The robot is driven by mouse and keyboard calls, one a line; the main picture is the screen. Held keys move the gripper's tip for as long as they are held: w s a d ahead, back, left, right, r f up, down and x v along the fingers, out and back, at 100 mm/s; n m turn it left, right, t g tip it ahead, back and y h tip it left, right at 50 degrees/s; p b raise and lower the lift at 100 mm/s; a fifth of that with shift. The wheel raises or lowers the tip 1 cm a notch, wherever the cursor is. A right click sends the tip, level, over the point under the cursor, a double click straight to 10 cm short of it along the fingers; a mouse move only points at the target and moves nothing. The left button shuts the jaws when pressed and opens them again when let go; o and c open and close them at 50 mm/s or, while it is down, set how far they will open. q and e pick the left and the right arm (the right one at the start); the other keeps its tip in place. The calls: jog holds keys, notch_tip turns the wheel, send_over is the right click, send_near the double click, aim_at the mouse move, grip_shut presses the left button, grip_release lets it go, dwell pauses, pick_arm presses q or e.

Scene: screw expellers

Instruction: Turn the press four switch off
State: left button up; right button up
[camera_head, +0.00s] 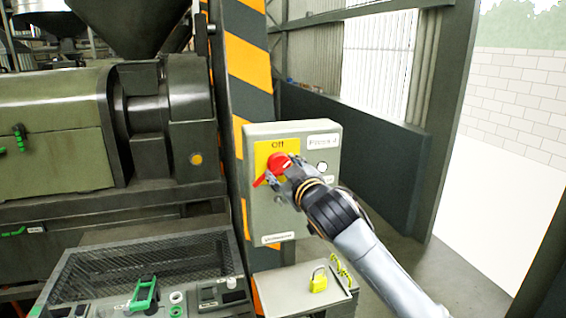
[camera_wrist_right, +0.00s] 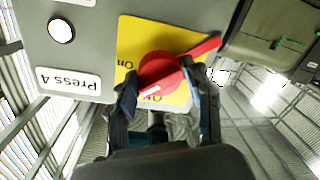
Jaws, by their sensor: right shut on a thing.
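The press four switch has a red rotary handle (camera_head: 279,161) on a yellow plate (camera_head: 262,150) marked "Off" at the top. It is mounted on a grey-green box (camera_head: 262,218) with a "Press 4" label (camera_head: 323,140). The handle sits at a slant, its long end pointing down to the left. In the right wrist view the red handle (camera_wrist_right: 160,70) lies diagonally between my fingers, and "On" shows on the yellow plate (camera_wrist_right: 128,40). My right gripper (camera_head: 283,174) is shut on the handle and hides part of it. My left gripper is not in view.
A striped post (camera_head: 250,65) stands behind the box. Below is a small grey shelf (camera_head: 285,297) with a yellow padlock (camera_head: 318,281) and yellow tags (camera_head: 342,270). A mesh-covered unit (camera_head: 190,258) and a green press (camera_head: 55,120) stand left. Open floor lies right.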

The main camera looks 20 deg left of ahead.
jog(key=n+p, duration=0.1)
jog(key=n, duration=0.1)
jog(key=r+n+p, duration=0.1)
jog(key=n, duration=0.1)
jog(key=shift+d+h, duration=0.1)
jog(key=shift+h, duration=0.2)
jog(key=shift+n+h+p, duration=0.3)
jog(key=shift+n+p, duration=1.05)
jog(key=shift+n, duration=1.15)
jog(key=o, duration=1.1)
jog(key=shift+w, duration=0.15)
jog(key=shift+f, duration=0.15)
jog(key=shift+s+d+f, duration=0.1)
jog(key=shift+s+d, duration=0.05)
jog(key=shift+s, duration=0.25)
jog(key=v, duration=1.1)
jog(key=shift+s, duration=0.15)
